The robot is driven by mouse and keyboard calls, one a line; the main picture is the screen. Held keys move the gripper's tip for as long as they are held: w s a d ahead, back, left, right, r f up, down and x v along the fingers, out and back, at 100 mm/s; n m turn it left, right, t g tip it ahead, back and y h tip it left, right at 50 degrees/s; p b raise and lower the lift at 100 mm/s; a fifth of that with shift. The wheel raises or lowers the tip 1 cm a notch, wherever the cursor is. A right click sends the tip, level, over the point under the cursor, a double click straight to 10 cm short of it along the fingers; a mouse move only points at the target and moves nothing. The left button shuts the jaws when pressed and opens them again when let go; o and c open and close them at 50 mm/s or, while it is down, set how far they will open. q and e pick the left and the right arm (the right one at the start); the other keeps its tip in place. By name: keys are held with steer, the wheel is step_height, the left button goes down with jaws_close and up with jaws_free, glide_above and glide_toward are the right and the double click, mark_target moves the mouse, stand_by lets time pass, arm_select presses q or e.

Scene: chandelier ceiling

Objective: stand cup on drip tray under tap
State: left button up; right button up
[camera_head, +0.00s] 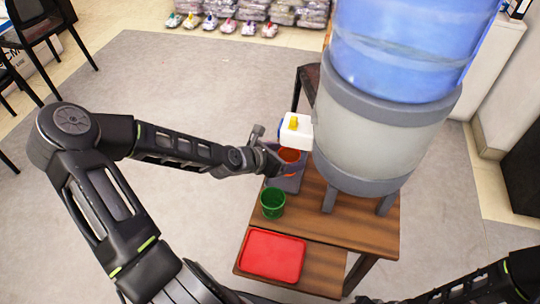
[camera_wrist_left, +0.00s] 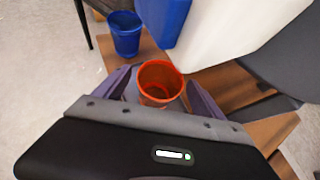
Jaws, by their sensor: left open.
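The orange cup (camera_head: 289,155) is upright beside the tap and over the dark grey drip tray (camera_head: 285,184). Its base is partly hidden, so I cannot tell whether it touches the tray. The tap (camera_head: 296,131) is a white block with a yellow lever on the front of the water dispenser. My left gripper (camera_head: 281,160) is open at the orange cup. In the left wrist view the orange cup (camera_wrist_left: 160,83) is between its two spread fingers. My right gripper is out of view; only part of that arm shows at the lower right.
The dispenser (camera_head: 365,140) with its blue bottle stands on a wooden stand (camera_head: 345,222). A green cup (camera_head: 272,203) is near the drip tray, and a red tray (camera_head: 272,255) is on the lower shelf. A blue cup (camera_wrist_left: 126,35) stands behind the orange one.

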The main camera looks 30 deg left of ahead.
arm_select(q)
steer(key=p+v, duration=0.4)
steer(key=v, duration=0.6)
steer(key=shift+s+r+p, duration=0.2)
steer(key=shift+s+p, duration=0.05)
steer(key=shift+p, duration=0.1)
